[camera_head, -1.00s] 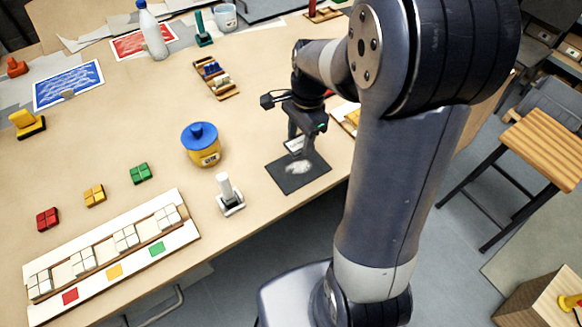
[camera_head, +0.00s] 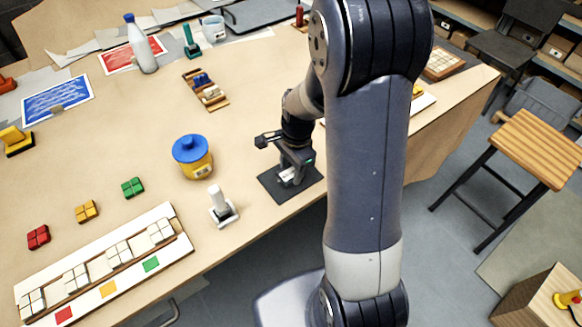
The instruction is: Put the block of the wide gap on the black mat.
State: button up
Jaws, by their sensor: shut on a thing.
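My gripper (camera_head: 290,177) is low over the black mat (camera_head: 310,191) near the table's front edge. It is shut on a small pale block (camera_head: 288,175), mostly hidden between the jaws. I cannot tell whether the block touches the mat. A long white panel (camera_head: 104,289) at the lower left carries several groups of white tiles with gaps between them.
A blue-lidded yellow jar (camera_head: 193,160) stands left of the mat. A white upright handle on a base (camera_head: 221,208) stands between panel and mat. A wooden tray (camera_head: 207,91) and a bottle (camera_head: 140,47) are farther back. My arm hides part of the table's right side.

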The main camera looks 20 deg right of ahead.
jog(key=o, duration=1)
jog(key=shift+o, duration=0.2)
notch_tip(320, 180, up, 12)
jog(key=d, duration=0.1)
jog(key=shift+w+d, duration=0.2)
